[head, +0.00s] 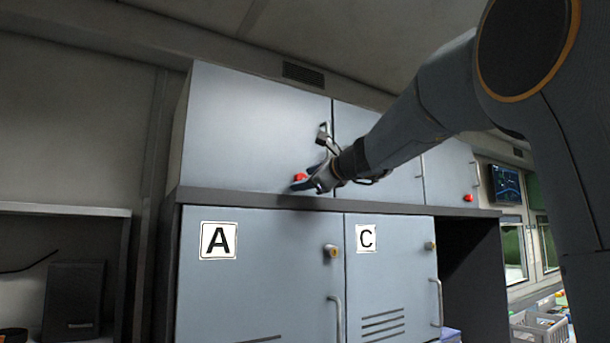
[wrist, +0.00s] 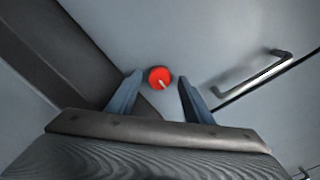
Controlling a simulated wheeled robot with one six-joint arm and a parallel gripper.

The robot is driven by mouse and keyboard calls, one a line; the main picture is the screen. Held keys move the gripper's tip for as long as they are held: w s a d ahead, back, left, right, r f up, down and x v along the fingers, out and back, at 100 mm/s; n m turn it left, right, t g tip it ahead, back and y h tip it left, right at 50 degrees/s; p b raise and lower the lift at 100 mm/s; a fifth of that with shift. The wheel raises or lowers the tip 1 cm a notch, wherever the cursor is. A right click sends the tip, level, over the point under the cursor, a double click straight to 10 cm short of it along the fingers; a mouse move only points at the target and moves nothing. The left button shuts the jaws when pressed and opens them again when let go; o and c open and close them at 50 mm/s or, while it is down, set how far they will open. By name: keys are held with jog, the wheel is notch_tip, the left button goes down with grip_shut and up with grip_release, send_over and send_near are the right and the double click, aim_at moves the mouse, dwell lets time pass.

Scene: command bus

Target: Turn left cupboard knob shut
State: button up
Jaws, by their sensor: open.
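The left upper cupboard (head: 250,130) is a grey-blue door that looks closed. Its red knob (head: 300,177) is near the door's lower right corner. In the wrist view the red knob (wrist: 159,76) has a pale pointer mark slanting to the lower right. My gripper (head: 313,182) is at the knob in the head view. In the wrist view my gripper (wrist: 158,80) is open, with one blue finger on each side of the knob and visible gaps between. I cannot tell how far the fingertips are from the door.
A metal handle (wrist: 252,80) sticks out right of the knob, close to my right finger. A dark ledge (head: 260,200) runs below the upper doors. Lower doors A (head: 260,280) and C (head: 390,280) have knobs and handles. Another red knob (head: 468,198) is farther right.

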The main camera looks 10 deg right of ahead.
jog(key=shift+w+a, duration=0.1)
jog(key=shift+w, duration=0.1)
jog(key=c, duration=1.1)
